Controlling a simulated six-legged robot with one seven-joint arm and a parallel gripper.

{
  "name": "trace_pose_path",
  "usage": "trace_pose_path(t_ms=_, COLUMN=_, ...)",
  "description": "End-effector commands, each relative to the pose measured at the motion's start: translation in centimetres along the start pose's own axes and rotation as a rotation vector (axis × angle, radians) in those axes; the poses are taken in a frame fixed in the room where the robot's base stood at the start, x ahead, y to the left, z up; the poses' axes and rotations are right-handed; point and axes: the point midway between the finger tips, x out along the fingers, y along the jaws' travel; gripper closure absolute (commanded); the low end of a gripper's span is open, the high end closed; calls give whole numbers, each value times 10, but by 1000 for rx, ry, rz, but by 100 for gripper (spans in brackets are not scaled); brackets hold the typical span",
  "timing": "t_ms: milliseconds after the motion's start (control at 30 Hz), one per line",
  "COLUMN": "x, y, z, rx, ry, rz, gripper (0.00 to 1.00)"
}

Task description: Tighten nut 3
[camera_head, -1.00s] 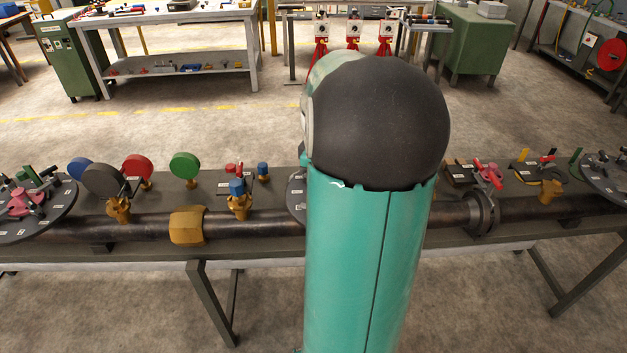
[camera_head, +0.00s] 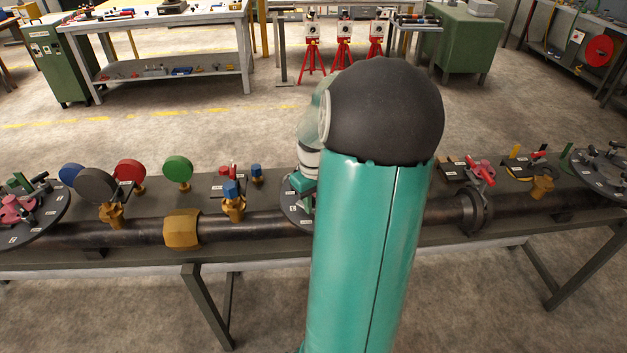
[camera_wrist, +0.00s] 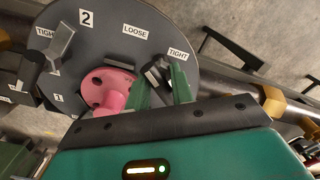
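In the wrist view, a dark grey round flange plate (camera_wrist: 120,45) carries a pink hub (camera_wrist: 109,90) and nuts with levers. Its labels read "2", "1", "LOOSE" and "TIGHT"; I see no "3". One dark nut lever (camera_wrist: 157,72) is near the right-hand "TIGHT" label, and another lever (camera_wrist: 60,47) is near "2". My gripper (camera_wrist: 162,80) has its two green fingers apart, with the first lever at or between their tips. I cannot tell whether they touch it. In the head view, my arm hides most of the plate (camera_head: 294,212).
The plate joins a dark pipe (camera_head: 265,224) along a long bench.

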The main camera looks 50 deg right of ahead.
Motion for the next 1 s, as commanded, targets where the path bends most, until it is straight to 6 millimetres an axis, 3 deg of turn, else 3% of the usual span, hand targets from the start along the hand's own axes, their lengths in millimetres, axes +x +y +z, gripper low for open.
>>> trace_pose_path(t_ms=1000, x=-1, y=-1, z=-1, rx=1072, ry=2, rz=2, gripper=79)
